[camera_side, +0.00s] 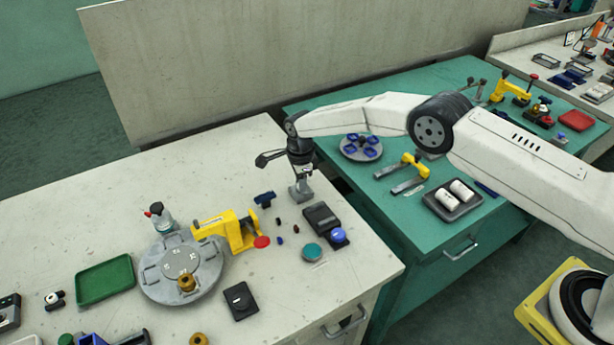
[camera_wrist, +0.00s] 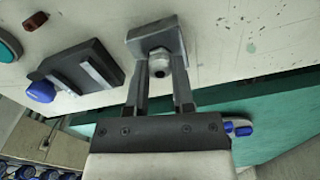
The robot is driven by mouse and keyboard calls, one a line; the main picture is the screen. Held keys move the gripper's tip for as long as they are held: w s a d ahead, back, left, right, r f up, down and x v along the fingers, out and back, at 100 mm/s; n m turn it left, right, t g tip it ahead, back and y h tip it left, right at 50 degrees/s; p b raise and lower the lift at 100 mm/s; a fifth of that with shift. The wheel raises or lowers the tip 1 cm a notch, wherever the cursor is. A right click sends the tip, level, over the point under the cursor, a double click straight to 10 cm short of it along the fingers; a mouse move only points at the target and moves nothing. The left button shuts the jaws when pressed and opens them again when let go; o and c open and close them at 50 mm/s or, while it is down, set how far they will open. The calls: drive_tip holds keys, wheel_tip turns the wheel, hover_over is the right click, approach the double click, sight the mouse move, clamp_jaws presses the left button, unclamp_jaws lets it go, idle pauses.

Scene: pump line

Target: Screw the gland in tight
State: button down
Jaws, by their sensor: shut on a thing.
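My gripper (camera_side: 302,178) points down at a grey metal block (camera_side: 300,194) near the far right edge of the pale bench. In the wrist view the fingers (camera_wrist: 160,68) are shut on the gland (camera_wrist: 158,60), a small light metal fitting with a dark opening. The gland sits against the face of the grey block (camera_wrist: 152,34), between the two fingers. How deep its thread is in the block is hidden. In the side view the gland is too small and covered to make out.
A dark block (camera_side: 321,217), a blue knob (camera_side: 338,235) and a teal disc (camera_side: 312,252) lie just in front of the block. A yellow clamp (camera_side: 232,230) stands by a round grey plate (camera_side: 207,283) to the left. A green bench (camera_side: 400,225) adjoins on the right.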

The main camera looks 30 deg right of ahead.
drive_tip(key=shift+m, duration=0.9)
drive_tip(key=m, duration=0.2)
drive_tip(key=shift+m, duration=2.5)
drive_tip(key=c, duration=0.7)
unclamp_jaws()
drive_tip(key=shift+o, duration=0.2)
drive_tip(key=shift+r, duration=2.25)
